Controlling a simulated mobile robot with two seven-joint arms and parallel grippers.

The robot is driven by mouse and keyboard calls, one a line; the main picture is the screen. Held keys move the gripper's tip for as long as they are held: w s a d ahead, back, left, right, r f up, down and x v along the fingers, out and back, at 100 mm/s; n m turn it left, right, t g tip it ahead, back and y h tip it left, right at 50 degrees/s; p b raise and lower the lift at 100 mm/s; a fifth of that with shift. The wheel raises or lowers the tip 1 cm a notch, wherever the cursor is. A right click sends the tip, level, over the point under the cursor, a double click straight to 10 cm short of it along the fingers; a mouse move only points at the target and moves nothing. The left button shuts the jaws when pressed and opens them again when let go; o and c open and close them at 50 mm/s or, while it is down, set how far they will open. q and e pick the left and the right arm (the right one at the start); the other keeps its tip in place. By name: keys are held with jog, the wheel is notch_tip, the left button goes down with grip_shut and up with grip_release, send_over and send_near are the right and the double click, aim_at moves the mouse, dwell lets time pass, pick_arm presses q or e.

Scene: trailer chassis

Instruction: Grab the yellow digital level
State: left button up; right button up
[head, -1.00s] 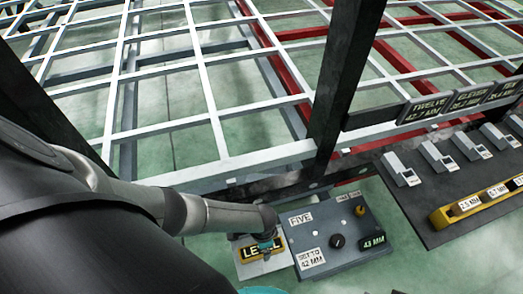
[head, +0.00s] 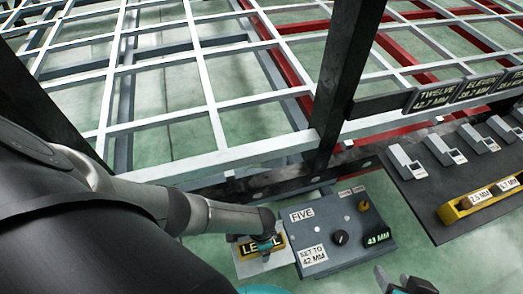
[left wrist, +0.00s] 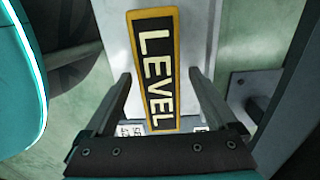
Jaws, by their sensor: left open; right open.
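The yellow digital level (head: 262,246) has a black face lettered "LEVEL" and lies on a pale plate (head: 262,265) left of the grey control box. My left arm reaches over it, and the left gripper (head: 267,243) hides part of it in the head view. In the left wrist view the level (left wrist: 155,70) stretches up between the fingers of my open left gripper (left wrist: 160,80), with a gap on each side. My right gripper (head: 392,283) shows at the bottom edge of the head view, open and away from the level.
The grey control box (head: 325,262) marked "FIVE" has a knob and a "43 MM" display. A dark board (head: 430,190) at right carries several grey clamps and a yellow bar (head: 485,196). A black post (head: 345,80) and the white lattice frame (head: 215,160) stand behind.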

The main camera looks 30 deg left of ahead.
pick_arm(q)
jog(key=shift+c, duration=0.3)
grip_shut()
dwell(0.3)
